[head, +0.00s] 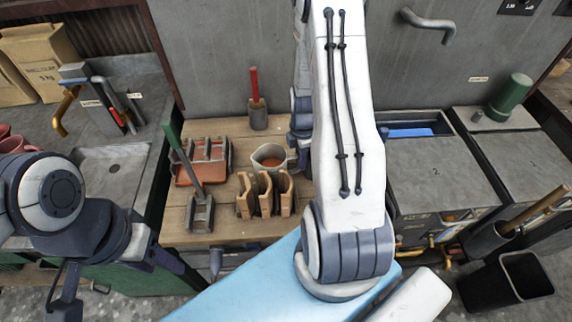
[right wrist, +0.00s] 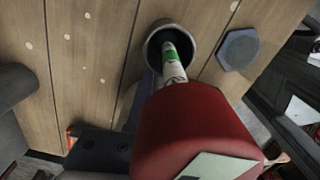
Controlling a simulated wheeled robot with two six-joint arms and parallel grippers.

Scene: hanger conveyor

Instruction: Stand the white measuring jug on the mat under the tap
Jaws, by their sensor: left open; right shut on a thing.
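The tap (head: 430,25) juts from the back wall at upper right. No mat shows clearly under it in the head view. My right gripper (head: 299,128) is mostly hidden behind its arm. In the right wrist view it is shut on a red thing (right wrist: 195,125), with a white-and-green rod (right wrist: 173,66) beyond it reaching toward a round grey cup (right wrist: 168,42). My left gripper (head: 66,304) is open and empty, low at left.
A grey hexagonal pad (right wrist: 238,49) lies beside the cup. On the bench (head: 225,238) stand a reddish tray (head: 203,172), a brown slotted rack (head: 264,200), a green-handled tool (head: 183,155) and a red-handled tool (head: 254,84). A green cylinder (head: 509,97) stands at right.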

